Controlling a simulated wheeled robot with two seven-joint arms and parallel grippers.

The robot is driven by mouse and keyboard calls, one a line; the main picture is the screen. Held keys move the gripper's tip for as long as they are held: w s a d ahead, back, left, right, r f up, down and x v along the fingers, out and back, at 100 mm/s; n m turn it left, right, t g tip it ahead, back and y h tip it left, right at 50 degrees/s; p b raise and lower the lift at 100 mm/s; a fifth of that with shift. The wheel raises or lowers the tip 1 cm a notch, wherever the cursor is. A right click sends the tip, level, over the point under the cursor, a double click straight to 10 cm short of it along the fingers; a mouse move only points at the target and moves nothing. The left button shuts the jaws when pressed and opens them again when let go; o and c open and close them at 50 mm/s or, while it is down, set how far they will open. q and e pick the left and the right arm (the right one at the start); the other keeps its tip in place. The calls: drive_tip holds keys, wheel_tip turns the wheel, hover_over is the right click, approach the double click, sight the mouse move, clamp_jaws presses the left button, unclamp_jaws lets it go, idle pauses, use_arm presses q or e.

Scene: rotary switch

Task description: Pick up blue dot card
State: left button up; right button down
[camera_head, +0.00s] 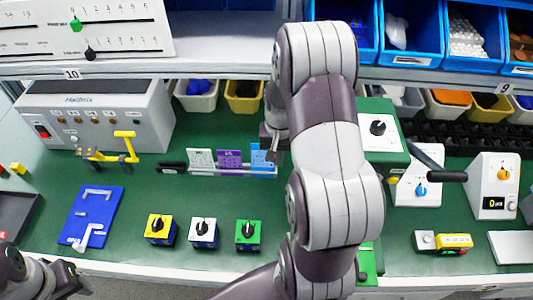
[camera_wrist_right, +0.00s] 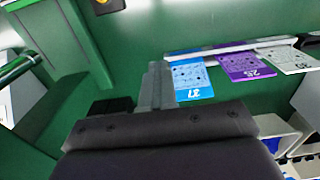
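The blue dot card (camera_head: 262,158) stands in a low rack at the right end of a row of cards. In the right wrist view the blue card (camera_wrist_right: 192,81) has white dotted rows and a number at its edge. My right gripper (camera_head: 274,146) is beside the blue card's right edge, partly hidden by my own arm. In the wrist view its grey fingers (camera_wrist_right: 158,85) appear close together next to the card; I cannot tell whether they touch it or how far they are open. My left gripper (camera_head: 48,281) is at the bottom left, away from the cards.
A purple card (camera_head: 229,160) and a white card (camera_head: 200,160) stand left of the blue card. Yellow, white and green switch boxes (camera_head: 203,232) sit in front. A green switch box (camera_head: 382,135) stands at the right. Bins line the back.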

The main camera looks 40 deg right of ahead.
drive_tip(key=s+r, duration=0.1)
drive_tip(key=s, duration=0.1)
drive_tip(key=s+r, duration=0.1)
drive_tip(key=shift+s+a+r, duration=0.1)
drive_tip(key=shift+s+r, duration=0.1)
drive_tip(key=shift+s, duration=0.15)
drive_tip(key=shift+c, duration=1.9)
unclamp_jaws()
